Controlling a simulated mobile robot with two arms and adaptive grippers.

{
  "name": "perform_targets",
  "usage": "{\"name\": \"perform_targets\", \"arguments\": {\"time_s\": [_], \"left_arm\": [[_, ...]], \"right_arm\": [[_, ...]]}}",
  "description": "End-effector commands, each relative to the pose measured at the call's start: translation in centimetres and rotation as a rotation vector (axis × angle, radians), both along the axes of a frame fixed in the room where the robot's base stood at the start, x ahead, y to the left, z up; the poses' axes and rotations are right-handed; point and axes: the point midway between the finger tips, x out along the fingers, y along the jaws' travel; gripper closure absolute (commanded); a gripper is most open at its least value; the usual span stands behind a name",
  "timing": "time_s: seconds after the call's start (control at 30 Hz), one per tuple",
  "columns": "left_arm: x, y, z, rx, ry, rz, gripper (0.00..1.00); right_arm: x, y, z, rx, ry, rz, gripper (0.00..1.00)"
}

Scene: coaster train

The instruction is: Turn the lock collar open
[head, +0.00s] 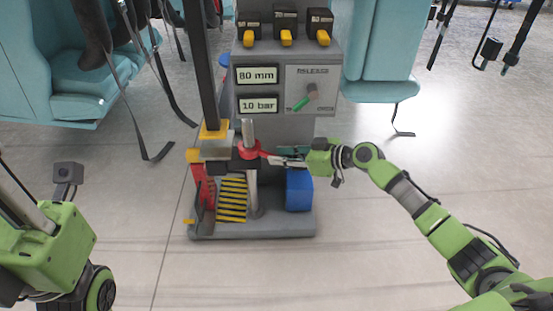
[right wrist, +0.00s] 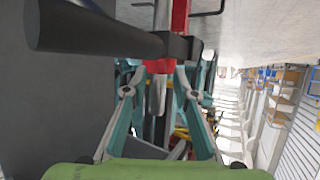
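The red lock collar (head: 248,150) sits around an upright grey rod on the machine, its red handle pointing right. My right gripper (head: 280,160) is at the handle from the right. In the right wrist view, the handle (right wrist: 160,66) lies between the gripper's fingers, which lean in at both sides; whether they press on it cannot be told.
Above the collar, a panel has "80 mm" (head: 258,75) and "10 bar" (head: 258,105) labels and a dial with a green pointer (head: 303,103). A blue block (head: 299,190) stands below my right gripper. Teal seats (head: 85,75) with hanging straps flank the machine. Front floor is clear.

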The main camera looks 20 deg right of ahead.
Motion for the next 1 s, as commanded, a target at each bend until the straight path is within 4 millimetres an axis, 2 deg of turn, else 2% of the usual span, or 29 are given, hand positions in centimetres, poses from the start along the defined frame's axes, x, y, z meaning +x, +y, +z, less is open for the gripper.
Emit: {"name": "perform_targets", "arguments": {"time_s": [0.17,0.5,0.6,1.0], "left_arm": [[-0.3,0.0,0.2,0.0,-0.02,0.001,0.74],[-0.3,-0.1,0.4,0.001,-0.023,0.001,0.74],[-0.3,-0.1,0.4,0.001,-0.024,0.001,0.74],[-0.5,0.0,1.0,-0.002,-0.029,0.0,0.74]], "right_arm": [[1.2,1.0,-0.7,0.0,0.0,-0.001,0.74],[1.3,1.2,-0.7,0.0,0.0,-0.001,0.74],[1.3,1.2,-0.7,0.0,0.0,-0.001,1.0],[1.2,1.3,-0.5,0.002,0.002,-0.013,1.0]]}}
